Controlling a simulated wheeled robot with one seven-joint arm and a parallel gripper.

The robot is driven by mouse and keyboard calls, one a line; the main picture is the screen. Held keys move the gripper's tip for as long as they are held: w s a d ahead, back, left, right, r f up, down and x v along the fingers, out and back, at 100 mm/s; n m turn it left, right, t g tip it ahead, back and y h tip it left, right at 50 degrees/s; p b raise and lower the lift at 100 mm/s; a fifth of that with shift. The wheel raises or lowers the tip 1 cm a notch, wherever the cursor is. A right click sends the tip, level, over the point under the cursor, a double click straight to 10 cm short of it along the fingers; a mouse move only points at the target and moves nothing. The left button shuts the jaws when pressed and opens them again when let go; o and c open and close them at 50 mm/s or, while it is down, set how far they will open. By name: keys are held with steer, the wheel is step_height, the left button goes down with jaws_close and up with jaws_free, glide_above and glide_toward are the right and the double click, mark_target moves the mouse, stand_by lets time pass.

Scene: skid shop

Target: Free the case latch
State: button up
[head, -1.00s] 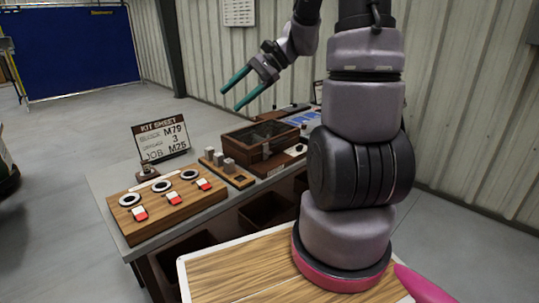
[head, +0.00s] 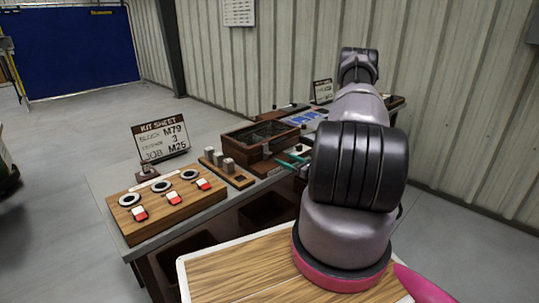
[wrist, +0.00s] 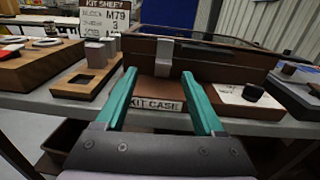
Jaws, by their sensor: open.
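The kit case (head: 240,134) is a dark brown box with a clear-looking top on the workbench. It also shows in the wrist view (wrist: 220,65), straight ahead. The case latch (wrist: 163,57) is a pale metal strip standing upright on the case front, above a "KIT CASE" label (wrist: 156,104). My gripper (wrist: 160,76) has two teal fingers, open and empty, pointing at the case front. The latch shows between the fingertips in the picture; I cannot tell how far off it is. In the head view the gripper (head: 292,160) is at the case's right front, partly hidden by my arm.
Left of the case are a wooden tray with grey blocks (head: 228,165) and a wooden board (head: 170,205) with rings and red-white pieces. A kit sheet sign (head: 161,137) stands behind. A white plate with a black knob (wrist: 252,91) is right of the case front.

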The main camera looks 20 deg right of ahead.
mark_target(270, 153)
steer(key=shift+m+h, duration=0.3)
steer(key=x, duration=1)
steer(key=shift+w+d+f, duration=0.2)
steer(key=shift+w+f, duration=0.05)
steer(key=shift+f, duration=0.2)
jaws_close()
stand_by(0.7)
